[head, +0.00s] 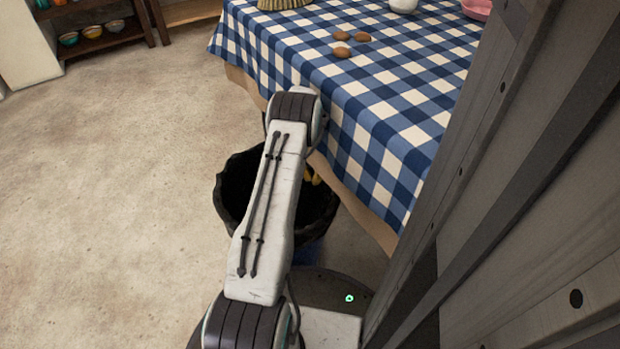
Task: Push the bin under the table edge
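The bin (232,190) stands on the floor at the table's near left corner. Its wide mouth is lined with a dark bag, and a few yellow items show inside at the right. My arm crosses in front of the bin and hides its middle. The right part of its rim is close to the hanging cloth; I cannot tell whether they touch. The table (395,100) has a blue and white checked cloth with a tan layer hanging below its edge. My gripper is not visible, and the far end of my arm hides the space beyond it.
Several brown egg-like items (342,52) lie on the table. A pink bowl (477,8), a white vessel (403,5) and a woven item (283,3) stand farther back. A wooden shelf with bowls (95,33) is at the upper left. The floor to the left is clear.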

